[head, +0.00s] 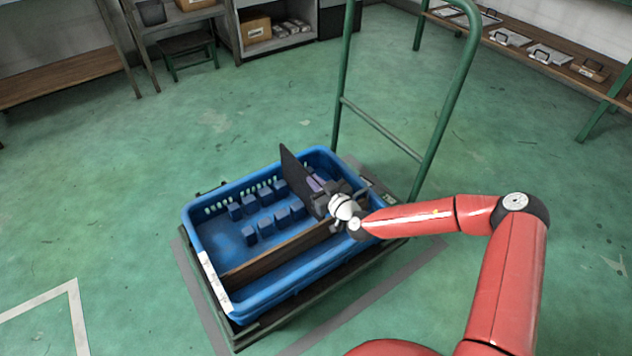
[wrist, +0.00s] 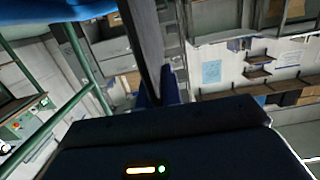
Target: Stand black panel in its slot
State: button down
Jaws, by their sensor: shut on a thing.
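The black panel (head: 292,172) stands roughly upright at the right part of the blue tray (head: 193,235). My gripper (head: 317,190) is shut on the panel's right side, above the tray. In the wrist view the panel (wrist: 147,45) shows nearly edge-on, rising from between my fingers (wrist: 158,90). Two rows of blue slot blocks (head: 250,235) stand on the tray floor, left of the panel. The panel's lower edge is hidden behind blocks and my gripper, so I cannot tell whether it is in a slot.
A brown board (head: 275,255) runs lengthwise along the tray's near side. The tray sits on a cart with a tall green handle (head: 440,125) behind it at right. Shelves (head: 275,35) and a bench (head: 560,62) stand at the back. The floor around is clear.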

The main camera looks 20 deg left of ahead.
jog(key=shift+f+b, duration=0.6)
jog(key=shift+f, duration=1.4)
jog(key=c, duration=1.5)
grip_release()
notch_tip(320, 180, up, 20)
jog(key=p, duration=0.3)
jog(key=shift+p, duration=0.4)
